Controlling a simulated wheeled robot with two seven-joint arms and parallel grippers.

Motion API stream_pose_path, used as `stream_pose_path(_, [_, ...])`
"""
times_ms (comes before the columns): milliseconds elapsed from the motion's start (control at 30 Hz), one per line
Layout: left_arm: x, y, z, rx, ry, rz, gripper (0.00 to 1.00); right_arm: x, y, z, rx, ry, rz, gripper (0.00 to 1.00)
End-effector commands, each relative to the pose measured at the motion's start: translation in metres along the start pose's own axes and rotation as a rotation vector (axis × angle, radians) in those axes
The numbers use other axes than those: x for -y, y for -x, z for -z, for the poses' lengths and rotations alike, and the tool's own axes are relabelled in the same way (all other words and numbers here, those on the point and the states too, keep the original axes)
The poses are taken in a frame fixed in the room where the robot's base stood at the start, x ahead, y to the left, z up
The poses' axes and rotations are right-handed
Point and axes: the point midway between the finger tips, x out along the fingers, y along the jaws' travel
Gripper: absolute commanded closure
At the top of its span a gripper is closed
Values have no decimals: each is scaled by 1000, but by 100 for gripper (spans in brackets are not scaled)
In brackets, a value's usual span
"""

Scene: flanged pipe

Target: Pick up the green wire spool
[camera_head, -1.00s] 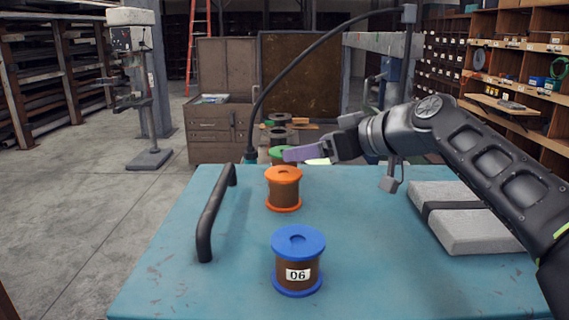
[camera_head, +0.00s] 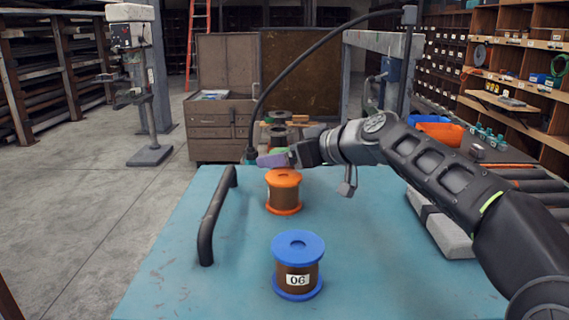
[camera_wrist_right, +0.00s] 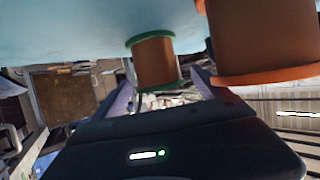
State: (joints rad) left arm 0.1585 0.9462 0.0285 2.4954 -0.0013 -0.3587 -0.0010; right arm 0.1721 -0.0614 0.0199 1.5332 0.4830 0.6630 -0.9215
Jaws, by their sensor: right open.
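The green wire spool (camera_wrist_right: 155,62) has green rims and a brown winding. In the wrist view it stands on the blue surface, ahead of my right gripper (camera_wrist_right: 162,90), with one finger toward each side. In the head view my right gripper (camera_head: 272,159) is at the far edge of the blue table and hides most of the spool. The gripper is open; I cannot tell whether either finger touches the spool. My left gripper is not in view.
An orange spool (camera_head: 284,191) stands just nearer, close beside the gripper; it also shows in the wrist view (camera_wrist_right: 252,40). A blue spool (camera_head: 298,265) stands in front. A dark handle bar (camera_head: 212,218) is at left, a grey block (camera_head: 440,225) at right under my arm.

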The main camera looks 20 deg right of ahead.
Motion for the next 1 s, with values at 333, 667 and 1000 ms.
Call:
stream_pose_path(333, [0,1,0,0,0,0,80,0,-5,0,-1,0,-1,15])
stream_pose_path(667, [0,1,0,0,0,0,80,0,-4,0,-1,0,-1,16])
stream_pose_path(1000, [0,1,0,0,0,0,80,0,-4,0,-1,0,-1,44])
